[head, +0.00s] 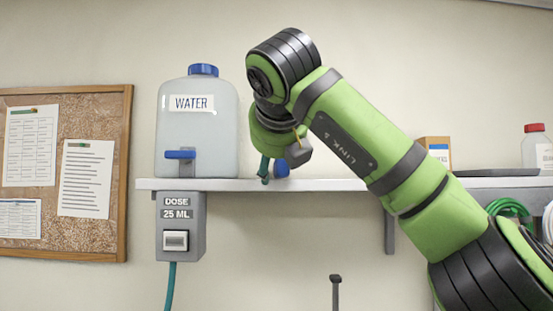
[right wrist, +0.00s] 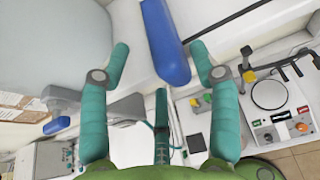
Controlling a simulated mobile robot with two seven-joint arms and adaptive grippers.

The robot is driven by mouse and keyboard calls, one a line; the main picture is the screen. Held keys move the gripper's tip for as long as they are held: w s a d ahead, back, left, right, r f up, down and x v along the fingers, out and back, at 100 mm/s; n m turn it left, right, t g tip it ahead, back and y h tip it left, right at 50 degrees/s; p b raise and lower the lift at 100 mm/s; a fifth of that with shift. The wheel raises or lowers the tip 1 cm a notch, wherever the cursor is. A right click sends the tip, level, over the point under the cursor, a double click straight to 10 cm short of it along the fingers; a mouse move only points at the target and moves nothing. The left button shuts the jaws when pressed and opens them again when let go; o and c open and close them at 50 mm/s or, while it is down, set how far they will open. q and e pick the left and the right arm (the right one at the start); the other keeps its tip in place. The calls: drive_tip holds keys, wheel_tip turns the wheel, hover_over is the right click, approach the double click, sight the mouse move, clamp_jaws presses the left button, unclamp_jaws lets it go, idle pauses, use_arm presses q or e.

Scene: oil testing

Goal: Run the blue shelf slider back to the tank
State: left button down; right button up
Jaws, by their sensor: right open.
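The blue shelf slider (head: 281,168) shows at the shelf's edge in the head view, partly hidden by my right gripper (head: 266,174). In the right wrist view the slider (right wrist: 166,42) is a long blue bar lying between the spread teal fingers of my right gripper (right wrist: 160,62). The gripper is open, with a gap visible on both sides of the bar. The tank (head: 197,135), pale with a blue cap and a WATER label, stands on the shelf to the left of the slider. A blue tap handle (head: 180,154) is on its front. My left gripper is not in view.
The white shelf (head: 230,185) is bare between tank and gripper. A grey dose box (head: 181,218), reading 25 ML, hangs below the tank with a teal hose. A brown box (head: 435,148) and a red-capped bottle (head: 537,150) stand right. A corkboard (head: 120,180) hangs left.

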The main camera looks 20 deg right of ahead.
drive_tip(key=v, duration=1.2)
